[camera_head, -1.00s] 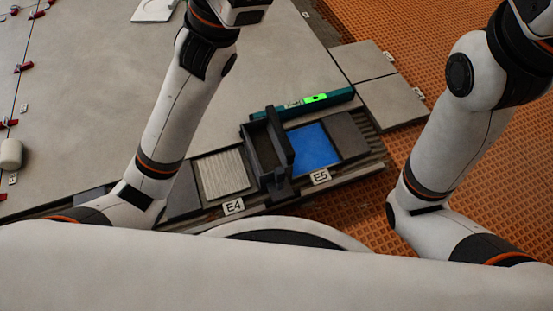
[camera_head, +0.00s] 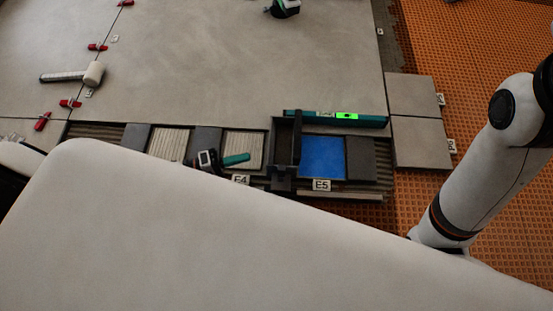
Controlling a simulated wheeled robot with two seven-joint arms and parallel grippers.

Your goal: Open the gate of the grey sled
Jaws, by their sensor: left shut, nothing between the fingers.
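The sled appears to be the dark grey, open-topped box (camera_head: 284,137) on the slatted rail, between the ribbed tile marked E4 and the blue pad marked E5. A tall dark plate (camera_head: 298,137) stands upright on its right side. I cannot tell for certain which part is the gate. My left gripper (camera_head: 247,157) shows beyond my white body, with teal fingers shut and empty. It points right over the E4 tile, a short way left of the sled and apparently apart from it. My left arm is mostly hidden. My right gripper is outside the view.
A teal level (camera_head: 370,120) with a green display lies behind the blue pad (camera_head: 322,157). The large slab (camera_head: 240,65) is mostly clear.

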